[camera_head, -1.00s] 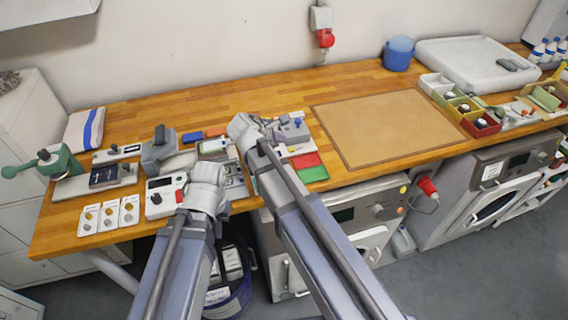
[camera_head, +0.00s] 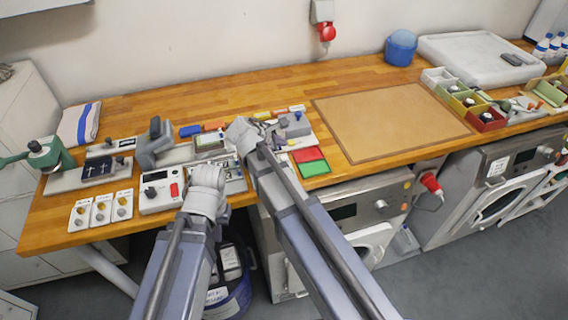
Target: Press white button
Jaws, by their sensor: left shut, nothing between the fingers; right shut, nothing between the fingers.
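A white control box (camera_head: 155,191) with a small dark display and a red switch (camera_head: 174,190) stands near the table's front edge. I cannot make out for certain which small part is the white button. My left gripper (camera_head: 209,172) is shut and empty, just right of the control box, over the front of a grey device (camera_head: 234,180). My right gripper (camera_head: 241,127) is shut and empty, farther back and to the right, among small devices. The two grippers and their arms hide parts of the devices beneath them. Whether either gripper touches anything is unclear.
White plates with round knobs (camera_head: 101,211) lie left of the control box. A green press (camera_head: 46,155), a grey clamp-like device (camera_head: 155,145) and a red-green pad (camera_head: 311,162) surround the work area.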

